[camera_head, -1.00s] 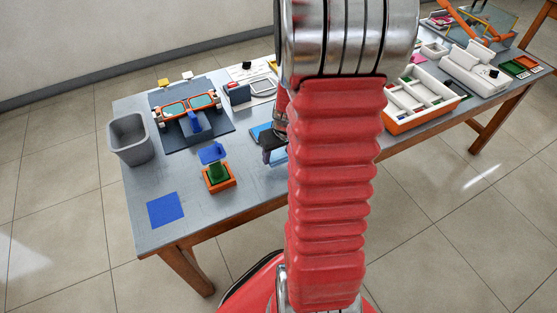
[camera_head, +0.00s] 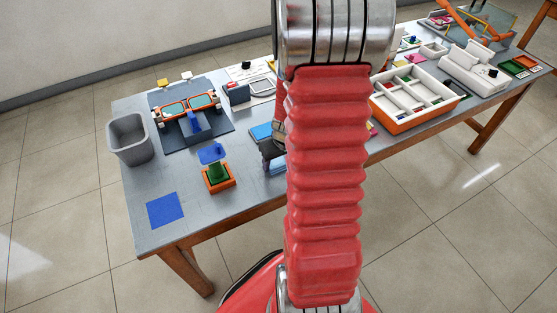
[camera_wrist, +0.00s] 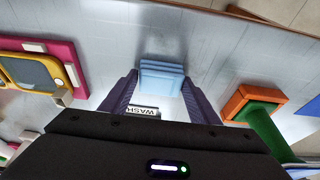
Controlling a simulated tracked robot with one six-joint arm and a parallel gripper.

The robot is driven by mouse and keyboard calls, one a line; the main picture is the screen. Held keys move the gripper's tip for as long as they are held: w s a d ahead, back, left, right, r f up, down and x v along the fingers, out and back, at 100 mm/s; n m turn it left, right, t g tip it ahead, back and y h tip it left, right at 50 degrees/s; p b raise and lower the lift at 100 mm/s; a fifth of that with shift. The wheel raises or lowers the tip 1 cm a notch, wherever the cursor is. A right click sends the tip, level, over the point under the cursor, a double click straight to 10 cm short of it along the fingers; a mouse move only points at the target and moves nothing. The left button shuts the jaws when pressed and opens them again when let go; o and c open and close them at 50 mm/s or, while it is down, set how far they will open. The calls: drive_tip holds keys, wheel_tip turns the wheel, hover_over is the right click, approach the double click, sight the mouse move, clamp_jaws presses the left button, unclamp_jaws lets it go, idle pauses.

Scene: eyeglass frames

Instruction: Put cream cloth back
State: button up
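I cannot make out a cream cloth in either view. In the wrist view, a light blue folded stack (camera_wrist: 162,72) lies on the grey table, with a white label reading WASH (camera_wrist: 143,111) nearer to me. My gripper (camera_wrist: 159,82) is open, its two dark fingers apart, with the blue stack showing between and beyond their tips. Nothing is clearly held. In the head view my gripper (camera_head: 271,150) is low over the table near its front edge, partly hidden behind my red arm.
An orange tray with a green block (camera_head: 218,174) and a blue square (camera_head: 165,210) are left of my gripper. A white compartment tray (camera_head: 413,96) stands to the right.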

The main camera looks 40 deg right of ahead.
drive_tip(key=o, duration=0.4)
drive_tip(key=shift+r, duration=0.2)
drive_tip(key=shift+v, duration=5.95)
drive_tip(key=a+r+n+t, duration=0.1)
drive_tip(key=a+r, duration=0.4)
drive_tip(key=a, duration=0.2)
drive_tip(key=a+r+n, duration=0.1)
drive_tip(key=a+r, duration=0.4)
drive_tip(key=a, duration=0.2)
drive_tip(key=shift+n+t+y, duration=0.5)
drive_tip(key=shift+n+t, duration=0.1)
drive_tip(key=shift+t, duration=0.2)
drive_tip(key=shift+s+a+r, duration=1.1)
drive_tip(key=shift+a, duration=0.9)
drive_tip(key=shift+s+a+r, duration=1.1)
drive_tip(key=shift+a, duration=0.9)
drive_tip(key=shift+s+a+r, duration=1.1)
drive_tip(key=shift+a, duration=0.9)
